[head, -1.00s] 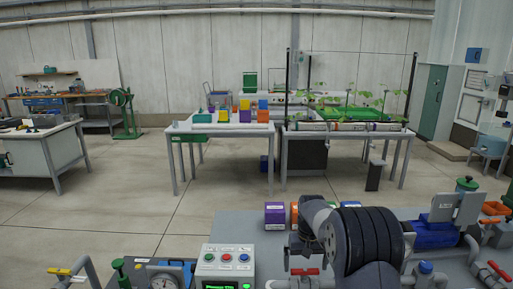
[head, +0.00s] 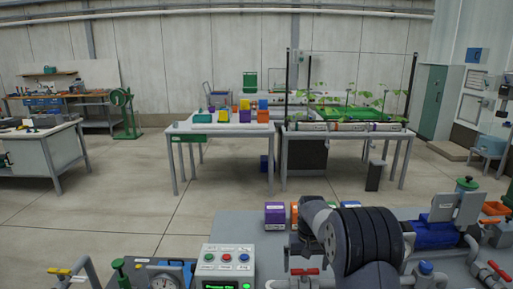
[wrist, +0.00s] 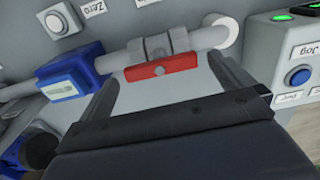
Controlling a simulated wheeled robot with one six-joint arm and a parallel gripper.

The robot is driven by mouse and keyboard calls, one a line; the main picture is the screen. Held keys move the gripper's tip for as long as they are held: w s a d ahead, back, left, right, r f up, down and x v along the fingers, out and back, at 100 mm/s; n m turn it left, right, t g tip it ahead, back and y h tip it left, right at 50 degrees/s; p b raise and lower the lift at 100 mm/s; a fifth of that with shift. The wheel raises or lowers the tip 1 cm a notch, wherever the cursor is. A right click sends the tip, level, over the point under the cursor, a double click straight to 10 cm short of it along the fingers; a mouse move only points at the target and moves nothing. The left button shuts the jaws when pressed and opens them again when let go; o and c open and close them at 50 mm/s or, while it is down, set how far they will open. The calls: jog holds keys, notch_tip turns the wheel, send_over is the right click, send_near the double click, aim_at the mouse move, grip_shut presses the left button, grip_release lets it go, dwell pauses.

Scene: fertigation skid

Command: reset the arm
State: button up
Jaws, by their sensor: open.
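My gripper (wrist: 172,78) is open in the wrist view, its two grey fingers reaching forward from a dark body. A red valve handle (wrist: 160,70) on a grey pipe shows in the space between the fingers; I cannot tell whether they touch it. Nothing is visibly held. In the head view my arm is folded in the front right, over the grey skid top (head: 400,213), and the gripper's fingers cannot be made out there.
A blue labelled fitting (wrist: 70,80) and a control box (wrist: 297,65) with a blue button flank the pipe. In the head view, a button box (head: 226,262), red valve handles and a blue motor (head: 434,235) crowd the skid. Tables stand beyond open floor.

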jog(key=shift+f, duration=0.55)
jog(key=m, duration=0.6)
jog(key=shift+b, duration=0.35)
notch_tip(320, 180, up, 11)
jog(key=w+d+f+t+h+b, duration=0.1)
jog(key=w+d+t+h+b, duration=0.1)
jog(key=w+d+t, duration=0.3)
jog(key=shift+w+d+f+m+t+h+b, duration=0.35)
jog(key=shift+w+d+h, duration=0.25)
jog(key=shift+w+d, duration=1.55)
jog(key=shift+s+d, duration=0.15)
jog(key=shift+s, duration=0.15)
